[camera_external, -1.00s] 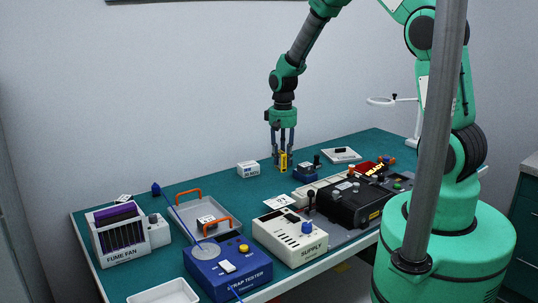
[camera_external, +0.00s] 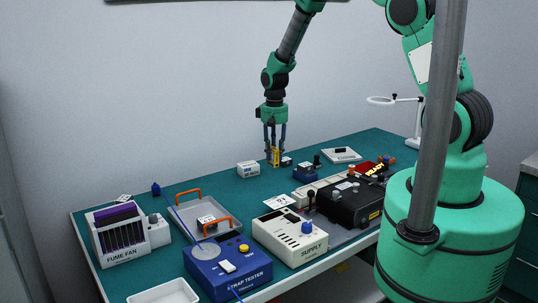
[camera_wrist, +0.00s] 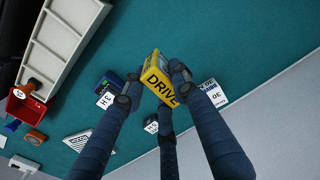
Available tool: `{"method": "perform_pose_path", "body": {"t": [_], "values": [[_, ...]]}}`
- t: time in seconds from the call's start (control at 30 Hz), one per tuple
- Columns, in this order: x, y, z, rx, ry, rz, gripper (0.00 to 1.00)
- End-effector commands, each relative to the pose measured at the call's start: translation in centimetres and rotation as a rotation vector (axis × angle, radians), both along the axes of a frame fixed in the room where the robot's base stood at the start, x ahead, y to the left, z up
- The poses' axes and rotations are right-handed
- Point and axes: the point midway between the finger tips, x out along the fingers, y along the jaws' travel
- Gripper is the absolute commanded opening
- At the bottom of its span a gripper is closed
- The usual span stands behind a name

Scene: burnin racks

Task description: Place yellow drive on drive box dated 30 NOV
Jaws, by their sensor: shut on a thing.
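The yellow drive (camera_external: 276,156), with "DRIVE" on its side, is held upright between the fingers of my gripper (camera_external: 275,154) above the back of the table. In the wrist view, the fingers are shut on the yellow drive (camera_wrist: 158,80). A white box (camera_external: 248,168) sits on the table left of my gripper, apart from the drive. In the wrist view, this white box (camera_wrist: 214,93) reads "30" with a blue band, whose text is hard to read. Another small box (camera_external: 287,161) stands just right of the drive, partly hidden; its label is unclear.
A dark blue box (camera_external: 305,173) and a white wedge (camera_external: 341,155) stand to the right. The black case (camera_external: 350,203), supply unit (camera_external: 290,236), tray (camera_external: 188,213) and fume fan (camera_external: 119,234) are nearer the front. Green table is clear around the white box.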

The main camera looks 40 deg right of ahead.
Motion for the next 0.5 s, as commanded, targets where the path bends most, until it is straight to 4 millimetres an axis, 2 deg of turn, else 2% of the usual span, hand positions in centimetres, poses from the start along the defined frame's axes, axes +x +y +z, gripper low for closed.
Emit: {"method": "perform_pose_path", "body": {"t": [0.5], "values": [[0.91,-0.07,-0.27,0.000,0.001,0.032,0.00]]}}
